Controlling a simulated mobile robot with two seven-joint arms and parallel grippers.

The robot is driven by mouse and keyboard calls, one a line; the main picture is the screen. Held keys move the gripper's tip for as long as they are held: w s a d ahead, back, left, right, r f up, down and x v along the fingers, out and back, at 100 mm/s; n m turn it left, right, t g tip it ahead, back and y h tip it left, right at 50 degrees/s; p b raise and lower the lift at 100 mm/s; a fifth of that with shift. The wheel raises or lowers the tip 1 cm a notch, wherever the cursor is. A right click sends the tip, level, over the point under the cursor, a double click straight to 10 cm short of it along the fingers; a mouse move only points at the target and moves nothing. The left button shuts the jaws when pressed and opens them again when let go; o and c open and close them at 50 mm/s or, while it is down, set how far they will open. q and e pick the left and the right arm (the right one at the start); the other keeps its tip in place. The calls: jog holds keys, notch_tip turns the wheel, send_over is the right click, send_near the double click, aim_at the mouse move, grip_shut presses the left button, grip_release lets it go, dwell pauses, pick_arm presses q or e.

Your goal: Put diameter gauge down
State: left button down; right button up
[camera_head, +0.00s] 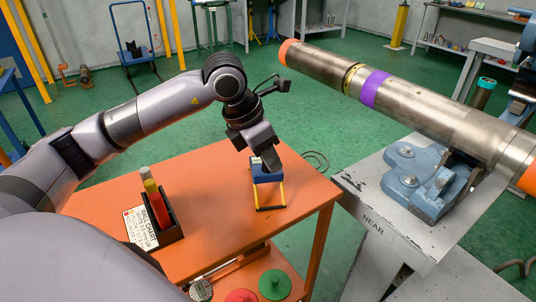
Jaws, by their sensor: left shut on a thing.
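The diameter gauge (268,194) has a blue top and two thin yellow-and-dark legs with a dark bar across the bottom. My left gripper (270,167) points down over the orange table (215,220) and is shut on the gauge's blue top. The gauge is upright near the table's right side. Its lower end looks at or just above the tabletop; I cannot tell if it touches. The fingers partly hide the gauge's top. My right gripper is not in view.
A dark holder (166,225) with red and yellow pieces and a lettered card stands at the table's left. A long steel pipe (420,105) with purple and orange bands lies in a blue vise (415,175) on a grey stand marked NEAR. Green and red discs sit below the tabletop.

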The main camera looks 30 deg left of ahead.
pick_arm(q)
jog(key=c, duration=0.9)
grip_release()
jog(key=shift+o, duration=0.2)
jog(key=shift+r, duration=0.15)
jog(key=p+v, duration=0.1)
jog(key=v, duration=1.1)
